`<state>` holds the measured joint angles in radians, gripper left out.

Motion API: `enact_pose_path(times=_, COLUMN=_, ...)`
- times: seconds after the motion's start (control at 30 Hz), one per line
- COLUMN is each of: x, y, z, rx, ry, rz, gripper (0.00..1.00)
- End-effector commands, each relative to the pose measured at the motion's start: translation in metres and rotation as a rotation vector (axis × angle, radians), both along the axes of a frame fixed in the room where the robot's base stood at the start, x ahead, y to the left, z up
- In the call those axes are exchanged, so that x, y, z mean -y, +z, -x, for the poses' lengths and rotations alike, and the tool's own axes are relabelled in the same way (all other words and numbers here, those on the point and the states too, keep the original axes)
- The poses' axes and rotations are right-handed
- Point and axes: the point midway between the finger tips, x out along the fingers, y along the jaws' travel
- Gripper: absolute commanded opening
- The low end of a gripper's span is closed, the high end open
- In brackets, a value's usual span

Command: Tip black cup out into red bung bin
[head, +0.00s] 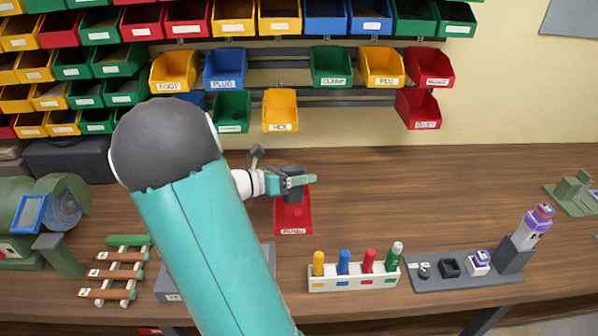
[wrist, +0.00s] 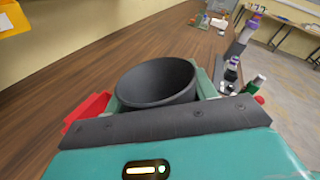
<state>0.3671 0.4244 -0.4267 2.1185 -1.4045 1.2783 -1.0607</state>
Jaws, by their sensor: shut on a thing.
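My gripper (head: 291,182) is shut on the black cup (head: 292,196), which also shows in the wrist view (wrist: 157,82). The cup looks close to upright in the head view, its rim at the top between the jaws. In the wrist view I see its dark inner wall; its bottom and any contents are hidden. The red bung bin (head: 293,222) stands on the bench, below and just in front of the cup. Its label is too small to read surely. The bin also shows at the left in the wrist view (wrist: 88,108), partly hidden by my gripper.
A white rack (head: 352,284) with coloured pegs stands right of the bin. A grey board (head: 467,271) with small parts lies further right. Coloured bins (head: 383,67) hang on the back wall. The bench (head: 430,190) right of my gripper is clear.

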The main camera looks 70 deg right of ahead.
Motion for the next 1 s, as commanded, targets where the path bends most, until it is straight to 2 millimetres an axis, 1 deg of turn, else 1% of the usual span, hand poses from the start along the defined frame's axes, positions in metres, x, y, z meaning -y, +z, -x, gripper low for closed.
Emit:
enact_pose_path(times=0.27, x=-0.003, y=-0.011, z=0.002, rx=-0.040, ry=-0.001, rz=-0.072, gripper=0.38)
enact_pose_path(times=1.0, x=-0.009, y=-0.040, z=0.006, rx=-0.185, ry=-0.001, rz=-0.342, gripper=0.38)
